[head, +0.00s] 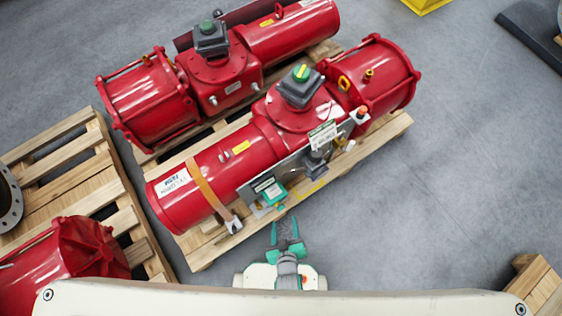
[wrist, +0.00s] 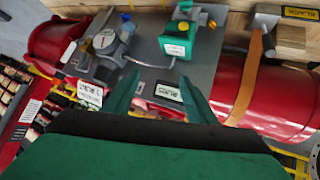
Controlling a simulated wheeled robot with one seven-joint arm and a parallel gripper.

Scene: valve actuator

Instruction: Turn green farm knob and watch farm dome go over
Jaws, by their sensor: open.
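The nearer red valve actuator (head: 215,180) lies on a pallet, with a metal panel (head: 258,186) on its near side. A green unit with a white label (head: 270,190) sits low on that panel; it also shows in the wrist view (wrist: 178,46), with small yellow parts beside it. Which part is the knob I cannot tell. A grey housing with a green-and-yellow dome (head: 301,72) tops the actuator; it is not seen in the wrist view. My gripper (head: 285,230) is open and empty, just short of the panel; its green fingers also show in the wrist view (wrist: 160,92).
A grey gauge device (wrist: 105,42) is on the panel left of the green unit in the wrist view. An orange strap (head: 205,188) crosses the cylinder. A second red actuator (head: 215,75) lies behind. Another pallet (head: 65,170) stands left.

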